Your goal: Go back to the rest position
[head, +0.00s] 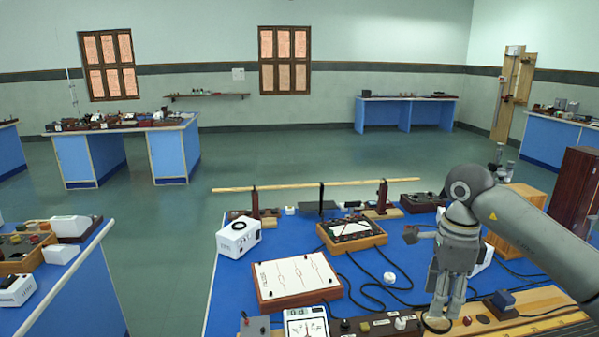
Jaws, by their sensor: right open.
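My right gripper (444,314) hangs from the arm that comes in from the right in the head view. It points down over the front right part of a blue bench (228,290). Its two grey fingers are apart, and I see nothing held between them. Its fingertips are close to a long wooden base (545,299) with small fittings; I cannot tell whether they touch it. My left gripper is not in view.
The bench holds a white panel board (297,278), a wood-framed box (352,232), a white device (238,236), a digital meter (306,322) and black cables. A long wooden rod (300,186) spans stands at the back. Open floor (165,230) lies left.

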